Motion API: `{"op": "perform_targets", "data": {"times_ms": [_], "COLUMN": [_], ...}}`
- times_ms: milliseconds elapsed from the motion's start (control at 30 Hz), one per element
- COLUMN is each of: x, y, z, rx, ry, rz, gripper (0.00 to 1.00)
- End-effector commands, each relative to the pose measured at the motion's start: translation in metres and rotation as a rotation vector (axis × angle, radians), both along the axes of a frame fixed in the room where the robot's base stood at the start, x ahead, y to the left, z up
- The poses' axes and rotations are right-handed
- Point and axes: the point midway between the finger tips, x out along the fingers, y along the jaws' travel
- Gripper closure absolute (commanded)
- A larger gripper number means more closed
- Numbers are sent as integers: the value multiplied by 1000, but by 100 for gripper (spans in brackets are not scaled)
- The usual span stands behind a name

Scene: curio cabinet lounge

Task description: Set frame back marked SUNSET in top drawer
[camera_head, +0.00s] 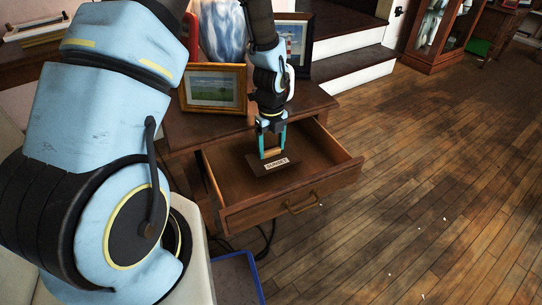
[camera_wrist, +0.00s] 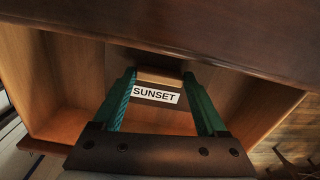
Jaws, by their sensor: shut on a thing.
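The frame back (camera_head: 263,168) is a dark brown panel with a white label reading SUNSET and a light wooden bar on it. It is inside the open top drawer (camera_head: 337,168), whether resting on the floor or just above it I cannot tell. My gripper (camera_head: 272,154) points down into the drawer, its teal fingers shut on the bar. In the wrist view the frame back (camera_wrist: 150,118) shows between the fingers of my gripper (camera_wrist: 160,80), with the label readable and the drawer (camera_wrist: 70,70) around it.
A gold-framed landscape picture (camera_head: 213,88) and a dark-framed picture (camera_head: 294,45) stand on the cabinet top (camera_head: 190,127) behind the drawer. A blue-rimmed bin (camera_head: 238,275) is below at the front. White steps (camera_head: 345,70) are at the back. The wooden floor (camera_head: 440,180) to the right is mostly clear.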

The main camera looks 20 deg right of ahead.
Motion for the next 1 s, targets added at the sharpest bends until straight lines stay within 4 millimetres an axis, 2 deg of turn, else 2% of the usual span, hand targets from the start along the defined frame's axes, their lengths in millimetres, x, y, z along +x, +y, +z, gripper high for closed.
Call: {"op": "perform_targets", "data": {"times_ms": [233,600,633,833,1000], "x": [0,0,0,0,0], "y": [0,0,0,0,0], "z": [-33,-38,-38,-37,-37], "rx": [1,0,0,0,0], "ry": [0,0,0,0,0], "rz": [-1,0,0,0,0], "gripper": [80,80,24,1,0]}}
